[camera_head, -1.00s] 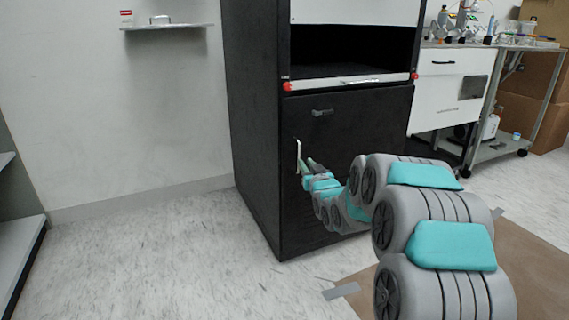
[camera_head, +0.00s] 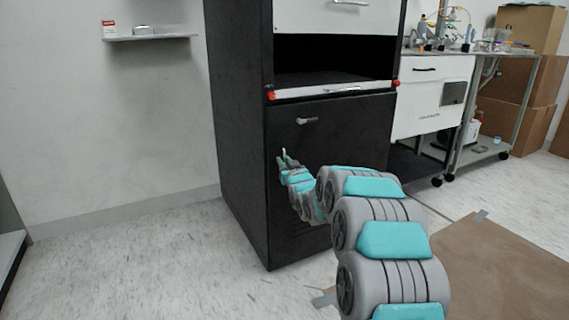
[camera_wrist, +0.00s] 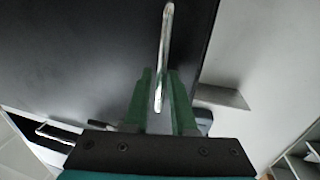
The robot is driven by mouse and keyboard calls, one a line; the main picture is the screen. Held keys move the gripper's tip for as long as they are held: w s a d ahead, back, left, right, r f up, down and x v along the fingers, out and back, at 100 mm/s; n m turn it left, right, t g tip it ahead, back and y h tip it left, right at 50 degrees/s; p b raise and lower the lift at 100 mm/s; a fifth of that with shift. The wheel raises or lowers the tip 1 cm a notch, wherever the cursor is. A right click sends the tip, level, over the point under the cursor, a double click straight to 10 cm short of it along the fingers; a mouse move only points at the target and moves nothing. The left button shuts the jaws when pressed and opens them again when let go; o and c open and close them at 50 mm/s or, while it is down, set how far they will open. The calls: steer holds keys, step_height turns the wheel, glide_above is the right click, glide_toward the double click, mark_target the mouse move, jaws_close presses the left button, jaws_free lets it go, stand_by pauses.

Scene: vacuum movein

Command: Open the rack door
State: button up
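The black rack door (camera_head: 340,135) is the lower front panel of the tall black cabinet, and it looks closed. Its upright silver handle (camera_head: 284,154) is near the door's left edge, with the lower part hidden by my gripper. My gripper (camera_head: 283,167) is at the handle. In the wrist view, the handle (camera_wrist: 164,45) runs down between the two green fingers of my gripper (camera_wrist: 160,75). The fingers stand apart with gaps beside the handle, so they appear open around it. Contact cannot be made out.
A small dark-silver latch (camera_head: 307,121) sits higher on the door. Above the door are an open bay and a ledge with red ends (camera_head: 271,95). A bench with a white drawer unit (camera_head: 430,95) stands to the right. The floor left of the cabinet (camera_head: 130,260) is clear.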

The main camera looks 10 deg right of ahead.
jaws_close()
steer(key=shift+f, duration=0.1)
stand_by(1.3)
